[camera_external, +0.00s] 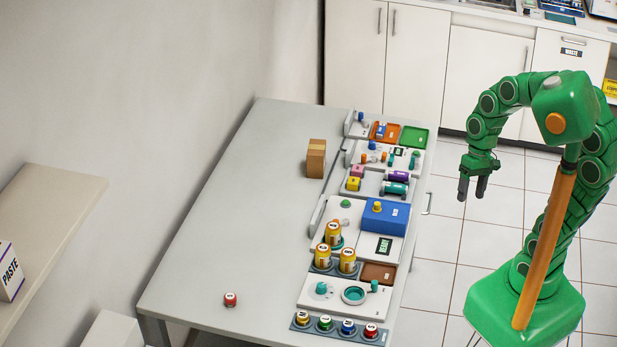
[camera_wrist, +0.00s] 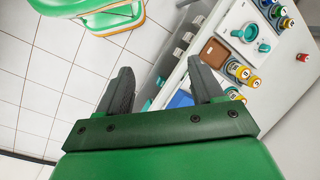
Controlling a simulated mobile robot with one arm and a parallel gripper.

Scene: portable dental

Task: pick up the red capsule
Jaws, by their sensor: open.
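A small red capsule (camera_external: 230,299) with a pale labelled top stands alone on the grey table near its front left part. It also shows in the wrist view (camera_wrist: 302,57) at the right edge. Another red-topped piece (camera_external: 371,331) sits at the right end of a rack at the table's front edge. My gripper (camera_external: 472,195) hangs over the floor to the right of the table, well apart from both red pieces. Its two fingers are spread, with nothing between them; in the wrist view my gripper (camera_wrist: 162,80) is also empty.
The rack (camera_external: 340,332) also holds yellow, green and blue pieces. Trays, yellow canisters (camera_external: 333,232) and a blue box (camera_external: 385,217) line the table's right side. A brown block (camera_external: 316,158) stands toward the back. The left half of the table (camera_external: 235,210) is mostly clear.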

